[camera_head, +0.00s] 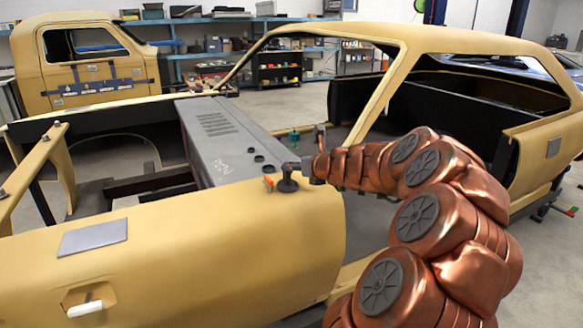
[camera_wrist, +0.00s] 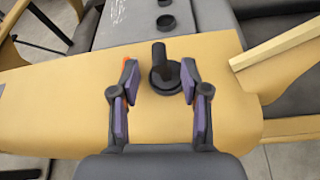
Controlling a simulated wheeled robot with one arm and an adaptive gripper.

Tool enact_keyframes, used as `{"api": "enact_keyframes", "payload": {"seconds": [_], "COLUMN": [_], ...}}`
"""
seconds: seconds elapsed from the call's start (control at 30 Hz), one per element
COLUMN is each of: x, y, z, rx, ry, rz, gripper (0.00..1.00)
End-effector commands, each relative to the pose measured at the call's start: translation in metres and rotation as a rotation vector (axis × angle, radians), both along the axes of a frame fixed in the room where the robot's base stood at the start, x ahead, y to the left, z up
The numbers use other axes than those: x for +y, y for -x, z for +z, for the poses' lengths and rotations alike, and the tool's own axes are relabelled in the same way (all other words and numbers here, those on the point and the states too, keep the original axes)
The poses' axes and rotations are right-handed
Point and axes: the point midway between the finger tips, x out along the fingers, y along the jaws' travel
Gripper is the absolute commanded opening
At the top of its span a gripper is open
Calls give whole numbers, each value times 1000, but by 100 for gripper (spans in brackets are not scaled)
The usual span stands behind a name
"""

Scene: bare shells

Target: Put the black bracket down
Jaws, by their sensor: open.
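The black bracket (camera_wrist: 163,72) has a round base and a short post. It rests on the yellow body panel (camera_wrist: 75,105), close to its edge beside the grey box. In the head view the bracket (camera_head: 287,184) stands on top of the yellow panel (camera_head: 190,240). My gripper (camera_wrist: 160,74) is open, with its two fingertips on either side of the bracket and a visible gap at the left finger. The right fingertip looks very near the bracket; I cannot tell if it touches. In the head view my gripper (camera_head: 303,168) is small and partly hidden by the arm.
A long grey box (camera_head: 225,140) with several black round pieces lies behind. A grey plate (camera_head: 93,237) and a white handle (camera_head: 85,309) are on the panel at left. The yellow window pillar (camera_head: 375,100) rises behind my arm.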

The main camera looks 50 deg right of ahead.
Motion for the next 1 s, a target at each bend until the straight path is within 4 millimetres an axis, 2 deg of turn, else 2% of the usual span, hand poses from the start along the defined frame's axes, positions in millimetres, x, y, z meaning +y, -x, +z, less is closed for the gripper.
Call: {"api": "enact_keyframes", "payload": {"seconds": [0.1,0.3,0.63,0.73,0.77,0.87,0.97,1.0], "x": [4,8,10,22,30,78,153,186], "y": [16,31,34,29,25,8,-7,-10], "z": [5,12,13,15,15,17,17,13], "rx": [3,3,3,13,19,60,108,130], "ry": [0,1,-1,26,45,157,333,414], "rz": [-2,-2,0,39,66,219,459,571], "gripper": [46,46,46,46,46,46,46,46]}}
